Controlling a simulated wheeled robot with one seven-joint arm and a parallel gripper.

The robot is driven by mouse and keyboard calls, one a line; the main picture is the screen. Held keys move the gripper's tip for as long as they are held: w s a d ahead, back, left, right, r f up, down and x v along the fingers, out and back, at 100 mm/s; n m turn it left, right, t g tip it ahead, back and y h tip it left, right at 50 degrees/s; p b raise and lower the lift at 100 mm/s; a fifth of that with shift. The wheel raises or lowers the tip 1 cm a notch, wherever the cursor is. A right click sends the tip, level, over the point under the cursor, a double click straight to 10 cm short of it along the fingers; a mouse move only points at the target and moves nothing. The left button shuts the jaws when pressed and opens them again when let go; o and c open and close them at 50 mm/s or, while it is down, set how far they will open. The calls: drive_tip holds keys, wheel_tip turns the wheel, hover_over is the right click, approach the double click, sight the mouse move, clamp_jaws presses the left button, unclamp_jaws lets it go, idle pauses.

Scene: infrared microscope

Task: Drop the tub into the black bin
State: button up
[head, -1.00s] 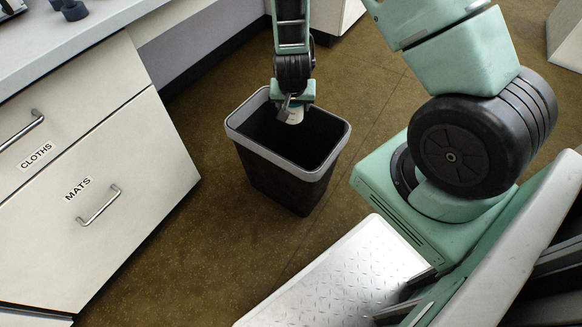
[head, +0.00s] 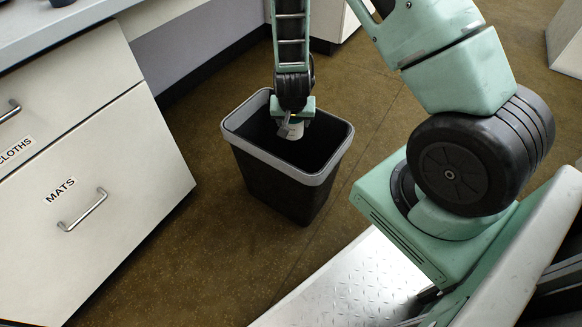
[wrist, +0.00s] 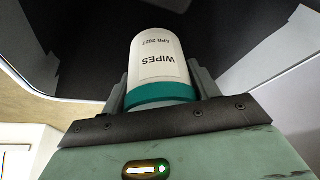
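The tub (wrist: 160,62) is a white cylinder with a teal band, labelled "WIPES", and it fills the middle of the wrist view. In the head view the tub (head: 291,130) is a small pale shape below my gripper (head: 293,120). My gripper also shows in the wrist view (wrist: 161,88), with a finger on each side of the tub, shut on it. The black bin (head: 285,182) has a grey rim and stands on the floor. The tub is over the bin's opening, near the back rim. The bin's dark inside (wrist: 85,45) lies behind the tub in the wrist view.
A white cabinet with drawers marked "CLOTHS" and "MATS" (head: 100,190) stands left of the bin. A grey worktop (head: 60,25) is above it. Brown floor (head: 190,250) is clear around the bin.

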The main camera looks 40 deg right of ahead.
drive_tip(key=o, duration=0.5)
drive_tip(key=shift+r, duration=0.15)
drive_tip(key=p+v, duration=0.8)
drive_tip(key=v, duration=0.9)
drive_tip(key=shift+r, duration=0.1)
